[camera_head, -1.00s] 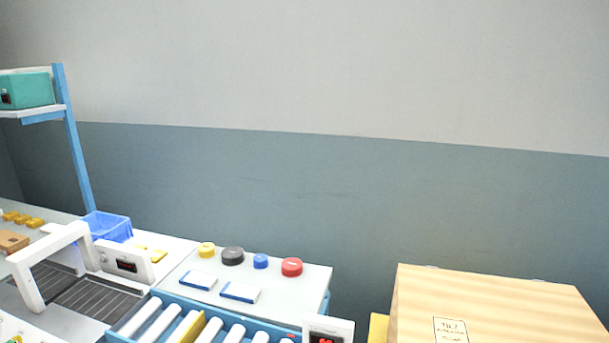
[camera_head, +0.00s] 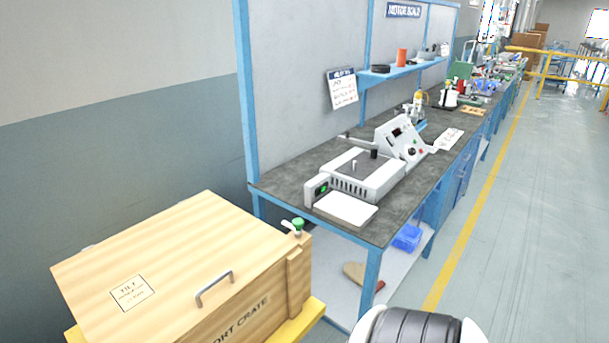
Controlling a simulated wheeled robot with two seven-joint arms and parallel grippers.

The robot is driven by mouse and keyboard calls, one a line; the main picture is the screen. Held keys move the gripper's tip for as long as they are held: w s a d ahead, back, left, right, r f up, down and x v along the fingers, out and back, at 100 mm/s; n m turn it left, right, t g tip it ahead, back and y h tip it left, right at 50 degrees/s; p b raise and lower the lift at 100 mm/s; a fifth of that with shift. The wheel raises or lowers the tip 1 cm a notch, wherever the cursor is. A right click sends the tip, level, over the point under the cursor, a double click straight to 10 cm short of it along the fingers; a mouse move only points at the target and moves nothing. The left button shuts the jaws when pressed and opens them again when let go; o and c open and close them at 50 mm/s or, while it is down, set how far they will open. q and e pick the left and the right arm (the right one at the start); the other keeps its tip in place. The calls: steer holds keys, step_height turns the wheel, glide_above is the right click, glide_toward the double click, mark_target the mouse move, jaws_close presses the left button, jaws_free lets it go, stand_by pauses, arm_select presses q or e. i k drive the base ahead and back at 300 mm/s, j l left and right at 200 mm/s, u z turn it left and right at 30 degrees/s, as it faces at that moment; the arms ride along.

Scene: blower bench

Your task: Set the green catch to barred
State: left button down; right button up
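A green catch (camera_head: 298,224) with a pale metal lever sits at the top right corner of a wooden crate (camera_head: 190,265). Its small size keeps me from telling its setting. The crate has a metal handle on its lid and a "TILT" label. Neither of my grippers is in view. A rounded white and black part of mine shows at the bottom edge.
A yellow base (camera_head: 311,313) is under the crate. To its right stands a blue-framed bench (camera_head: 268,182) with a grey-white machine (camera_head: 363,176) on it. A blue bin (camera_head: 407,237) is on the lower shelf. Open floor (camera_head: 510,230) lies at the right.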

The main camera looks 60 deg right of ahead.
mark_target(298, 223)
steer(key=z, duration=1.8)
steer(key=l+u, duration=0.1)
steer(key=u, duration=0.3)
steer(key=i+l+u, duration=0.1)
steer(key=u, duration=0.3)
steer(key=l+u, duration=0.25)
steer(key=u, duration=0.15)
steer(key=l+u, duration=0.2)
steer(key=l, duration=0.45)
steer(key=l+u, duration=0.25)
steer(key=l, duration=0.45)
steer(key=l+u, duration=0.2)
steer(key=l, duration=0.5)
steer(key=k+l+u, duration=0.1)
steer(key=l+u, duration=0.15)
steer(key=l, duration=0.4)
steer(key=k+l, duration=0.1)
steer(key=l, duration=0.45)
steer(key=k+l, duration=0.1)
steer(key=l, duration=0.4)
steer(key=k+l, duration=0.1)
steer(key=l, duration=0.45)
